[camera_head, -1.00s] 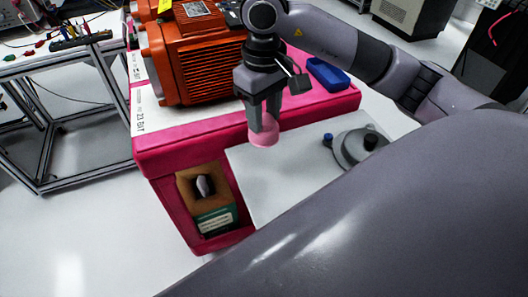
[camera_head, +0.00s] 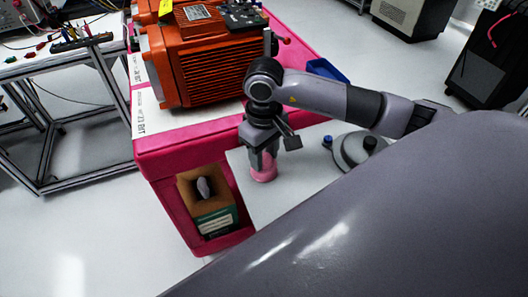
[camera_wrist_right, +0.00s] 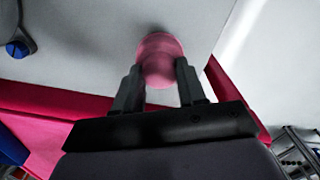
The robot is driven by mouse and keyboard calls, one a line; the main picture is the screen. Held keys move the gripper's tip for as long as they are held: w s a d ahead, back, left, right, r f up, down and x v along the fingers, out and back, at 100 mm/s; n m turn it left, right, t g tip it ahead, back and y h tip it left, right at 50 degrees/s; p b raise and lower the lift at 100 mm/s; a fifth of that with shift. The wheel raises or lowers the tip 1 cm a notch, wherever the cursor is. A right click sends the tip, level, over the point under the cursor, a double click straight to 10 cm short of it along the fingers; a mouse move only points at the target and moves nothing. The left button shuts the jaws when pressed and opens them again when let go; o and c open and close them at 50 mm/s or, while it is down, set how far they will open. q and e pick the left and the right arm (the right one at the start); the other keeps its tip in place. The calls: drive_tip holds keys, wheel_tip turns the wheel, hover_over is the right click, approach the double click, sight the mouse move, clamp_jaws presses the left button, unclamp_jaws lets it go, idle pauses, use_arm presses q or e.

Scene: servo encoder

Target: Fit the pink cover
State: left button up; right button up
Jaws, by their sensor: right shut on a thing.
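The pink cover (camera_head: 263,172) is a small round piece between the fingers of my right gripper (camera_head: 264,160). The gripper is shut on it and points down over the white board (camera_head: 300,184). In the wrist view the cover (camera_wrist_right: 159,57) shows between the two fingertips (camera_wrist_right: 160,85), blurred. I cannot tell whether it touches the board. A round grey device (camera_head: 350,160) with a dark knob (camera_head: 370,143) and a blue knob (camera_head: 327,141) sits on the board, right of the gripper. My left gripper is not in view.
A large orange motor (camera_head: 205,65) stands on the pink bench (camera_head: 160,163) behind. A blue tray (camera_head: 325,69) is partly hidden by my right arm. An open cardboard box (camera_head: 212,214) sits in the bench's front recess. Board space left of the device looks clear.

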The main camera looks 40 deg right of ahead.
sight(264, 159)
drive_tip(key=shift+f, duration=0.2)
drive_tip(key=o, duration=1.2)
drive_tip(key=shift+r, duration=0.15)
drive_tip(key=shift+r, duration=0.25)
wheel_tip(264, 159, up, 12)
drive_tip(key=shift+f+b, duration=0.15)
drive_tip(key=shift+b, duration=0.3)
